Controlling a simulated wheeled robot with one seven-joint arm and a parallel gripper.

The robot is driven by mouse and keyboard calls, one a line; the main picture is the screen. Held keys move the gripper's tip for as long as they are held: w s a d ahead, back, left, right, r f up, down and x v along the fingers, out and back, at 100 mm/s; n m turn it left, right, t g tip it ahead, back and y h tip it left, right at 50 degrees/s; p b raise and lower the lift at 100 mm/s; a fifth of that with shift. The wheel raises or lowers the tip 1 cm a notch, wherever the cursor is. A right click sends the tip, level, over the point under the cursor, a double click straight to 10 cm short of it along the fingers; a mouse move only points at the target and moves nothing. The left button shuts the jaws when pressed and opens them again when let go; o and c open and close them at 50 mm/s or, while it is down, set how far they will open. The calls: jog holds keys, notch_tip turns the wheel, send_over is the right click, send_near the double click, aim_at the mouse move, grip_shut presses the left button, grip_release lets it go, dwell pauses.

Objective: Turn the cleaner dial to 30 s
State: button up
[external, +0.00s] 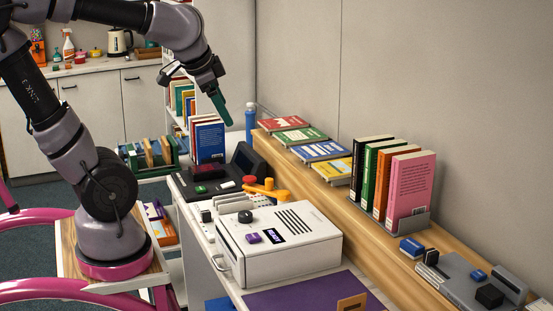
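The white cleaner box (318,246) stands on the counter at the lower middle of the external view. Its black dial (245,216) sits on the top left, near a purple button (253,238) and a small dark display (273,234) that seems to read READY. The dial's setting is too small to read. My gripper (222,112) hangs well above and behind the box, apart from the dial, near the blue books. A dark teal piece shows at its tip; I cannot tell whether this is the fingers or a held thing.
A dark terminal (243,160) stands behind the box, with an orange-yellow object (265,190) between them. Blue books (208,141) and a blue bottle (251,122) stand near my gripper. A wooden ledge (316,178) with books runs along the right. The air above the box is clear.

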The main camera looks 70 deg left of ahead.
jog(key=w+a+f+n+g, duration=0.45)
jog(key=w+a+f, duration=0.25)
jog(key=f, duration=0.3)
jog(key=n+h, duration=0.3)
jog(key=n, duration=0.3)
send_over(245, 213)
notch_tip(245, 213, down, 13)
jog(key=shift+n+g, duration=0.25)
jog(key=shift+g, duration=0.2)
notch_tip(245, 213, down, 11)
jog(key=shift+f, duration=0.15)
grip_shut()
